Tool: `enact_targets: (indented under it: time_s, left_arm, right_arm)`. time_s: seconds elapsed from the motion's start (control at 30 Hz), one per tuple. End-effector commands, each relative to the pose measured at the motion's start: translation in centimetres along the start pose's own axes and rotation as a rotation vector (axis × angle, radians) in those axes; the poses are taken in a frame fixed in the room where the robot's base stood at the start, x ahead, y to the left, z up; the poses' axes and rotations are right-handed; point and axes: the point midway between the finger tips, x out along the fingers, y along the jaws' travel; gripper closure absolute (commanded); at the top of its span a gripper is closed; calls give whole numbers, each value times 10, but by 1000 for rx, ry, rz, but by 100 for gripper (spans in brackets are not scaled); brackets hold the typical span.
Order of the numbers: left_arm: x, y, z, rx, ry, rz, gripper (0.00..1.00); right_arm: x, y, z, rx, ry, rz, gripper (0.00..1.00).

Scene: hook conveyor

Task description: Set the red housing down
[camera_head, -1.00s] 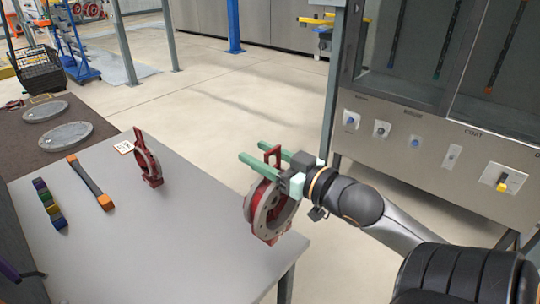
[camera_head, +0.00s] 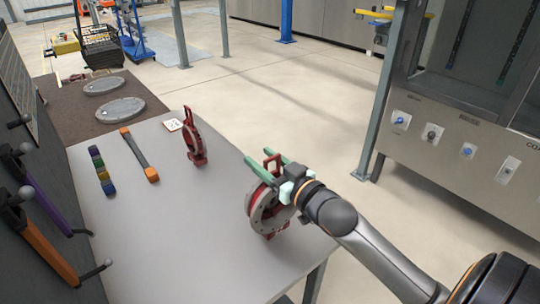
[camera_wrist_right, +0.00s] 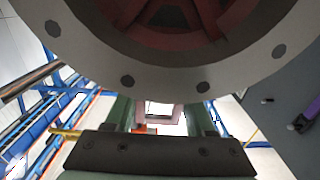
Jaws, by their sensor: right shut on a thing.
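My right gripper (camera_head: 264,161) is shut on the red handle of a red housing with a grey round flange (camera_head: 262,212). The housing is upright over the right part of the grey table (camera_head: 180,255), near its right edge. I cannot tell whether its bottom touches the tabletop. In the right wrist view the grey flange (camera_wrist_right: 160,62) with bolt holes fills the top, in front of the green fingers. A second red housing (camera_head: 194,142) stands upright at the table's far side, apart from the gripper. My left gripper is out of view.
A white card (camera_head: 174,125) lies by the far housing. A rack with hooks (camera_head: 20,195) borders the left. The table's middle and front are clear.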

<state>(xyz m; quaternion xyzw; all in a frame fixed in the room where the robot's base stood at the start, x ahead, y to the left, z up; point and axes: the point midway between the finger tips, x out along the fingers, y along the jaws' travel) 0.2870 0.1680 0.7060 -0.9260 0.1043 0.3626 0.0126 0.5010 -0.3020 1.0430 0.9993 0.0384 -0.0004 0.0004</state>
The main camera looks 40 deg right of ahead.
Motion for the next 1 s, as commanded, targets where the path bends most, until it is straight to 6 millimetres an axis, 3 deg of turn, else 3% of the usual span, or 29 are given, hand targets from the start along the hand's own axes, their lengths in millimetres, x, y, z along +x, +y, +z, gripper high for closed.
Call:
enact_targets:
  time_s: [0.33, 0.77, 0.8, 1.0]
  left_arm:
    - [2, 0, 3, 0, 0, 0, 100]
    - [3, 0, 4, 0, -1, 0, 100]
    - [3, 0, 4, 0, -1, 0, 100]
    - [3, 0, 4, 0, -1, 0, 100]
  right_arm:
    - [6, -4, 29, -1, 14, -3, 100]
    - [6, -4, 33, -1, 16, -4, 100]
    - [5, -4, 40, 2, -1, -2, 43]
    - [5, -4, 40, 2, -1, -2, 21]
